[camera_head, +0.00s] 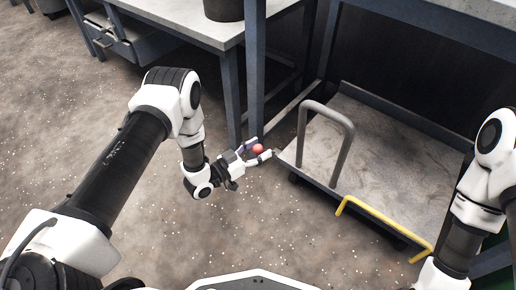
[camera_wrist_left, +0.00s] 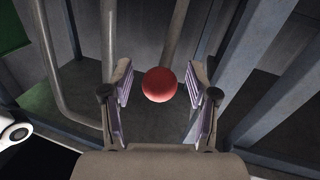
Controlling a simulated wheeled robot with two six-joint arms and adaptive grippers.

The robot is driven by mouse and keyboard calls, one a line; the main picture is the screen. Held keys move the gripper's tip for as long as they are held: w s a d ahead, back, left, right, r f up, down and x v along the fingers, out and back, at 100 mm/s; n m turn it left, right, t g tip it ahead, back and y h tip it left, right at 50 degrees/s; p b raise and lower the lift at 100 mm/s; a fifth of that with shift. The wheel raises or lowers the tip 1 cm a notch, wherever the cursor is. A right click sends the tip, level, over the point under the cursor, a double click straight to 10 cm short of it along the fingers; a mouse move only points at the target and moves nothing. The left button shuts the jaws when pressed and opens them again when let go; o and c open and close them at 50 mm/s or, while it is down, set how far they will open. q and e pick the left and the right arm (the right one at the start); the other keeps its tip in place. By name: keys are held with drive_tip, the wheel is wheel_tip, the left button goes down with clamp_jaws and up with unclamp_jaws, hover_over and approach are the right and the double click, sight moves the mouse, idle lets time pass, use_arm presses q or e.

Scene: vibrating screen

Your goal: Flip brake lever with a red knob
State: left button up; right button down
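The red knob (camera_head: 258,149) is a small red ball at the left edge of the flat cart, near a blue-grey table leg. My left gripper (camera_head: 260,154) is at the knob, its fingers on either side of it. In the left wrist view the red knob (camera_wrist_left: 159,85) sits between the open fingertips of the left gripper (camera_wrist_left: 160,88), with a gap on each side. The lever below the knob is mostly hidden. My right arm (camera_head: 465,215) comes in at the right edge; its gripper is out of view.
A flat cart (camera_head: 385,150) with a grey hoop handle (camera_head: 348,140) and a yellow bar (camera_head: 385,222) stands to the right. A workbench with a light top (camera_head: 190,25) and blue-grey legs (camera_head: 256,75) stands close behind the left gripper. Speckled floor is clear at left.

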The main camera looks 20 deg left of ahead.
use_arm(q)
drive_tip(key=v, duration=1.2)
idle(0.4)
